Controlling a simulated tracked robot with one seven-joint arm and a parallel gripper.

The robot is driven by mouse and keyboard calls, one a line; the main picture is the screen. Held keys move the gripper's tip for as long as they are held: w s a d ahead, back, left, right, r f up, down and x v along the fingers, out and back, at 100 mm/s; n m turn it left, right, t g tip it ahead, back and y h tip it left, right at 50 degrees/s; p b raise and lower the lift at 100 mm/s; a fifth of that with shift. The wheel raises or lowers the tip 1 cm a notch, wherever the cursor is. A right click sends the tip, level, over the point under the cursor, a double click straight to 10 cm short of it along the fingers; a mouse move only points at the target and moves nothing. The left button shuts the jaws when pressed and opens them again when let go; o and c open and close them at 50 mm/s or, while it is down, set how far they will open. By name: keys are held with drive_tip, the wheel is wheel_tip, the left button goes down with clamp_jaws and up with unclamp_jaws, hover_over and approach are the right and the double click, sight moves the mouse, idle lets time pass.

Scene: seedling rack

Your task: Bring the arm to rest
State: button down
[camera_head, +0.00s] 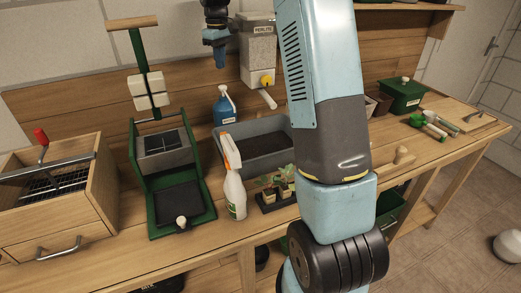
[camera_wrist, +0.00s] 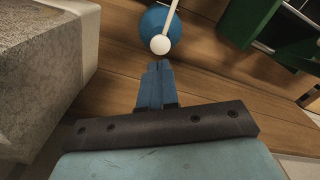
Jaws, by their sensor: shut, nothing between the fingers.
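My arm is raised over the right middle of the bench in the head view. My gripper (camera_head: 220,58) points down at the upper middle of that view, left of the perlite dispenser (camera_head: 261,50) and above the blue spray bottle (camera_head: 225,108). In the wrist view my gripper (camera_wrist: 158,68) shows blue fingers pressed together with nothing between them. A round blue thing with a white ball and rod (camera_wrist: 160,40) shows beyond the fingertips.
A white spray bottle (camera_head: 234,190), a grey soil tray (camera_head: 262,147) and a small seedling tray (camera_head: 279,200) stand mid-bench. A green press (camera_head: 160,215) and a wooden box (camera_head: 50,200) stand left. Hand tools (camera_head: 432,127) and a green box (camera_head: 402,97) lie right.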

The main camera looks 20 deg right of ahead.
drive_tip(key=shift+r, duration=0.5)
drive_tip(key=s+r+m+t, duration=0.1)
drive_tip(key=s+r, duration=0.3)
drive_tip(key=s, duration=0.6)
drive_tip(key=s+r+m+t, duration=0.2)
drive_tip(key=s+r, duration=0.3)
drive_tip(key=s, duration=0.6)
drive_tip(key=s+f+m+t, duration=0.1)
drive_tip(key=s+f, duration=0.2)
drive_tip(key=s, duration=0.8)
drive_tip(key=s+f+m+t, duration=0.1)
drive_tip(key=s+f+m, duration=0.1)
drive_tip(key=s, duration=0.9)
drive_tip(key=shift+f+t, duration=0.3)
drive_tip(key=shift+f, duration=0.2)
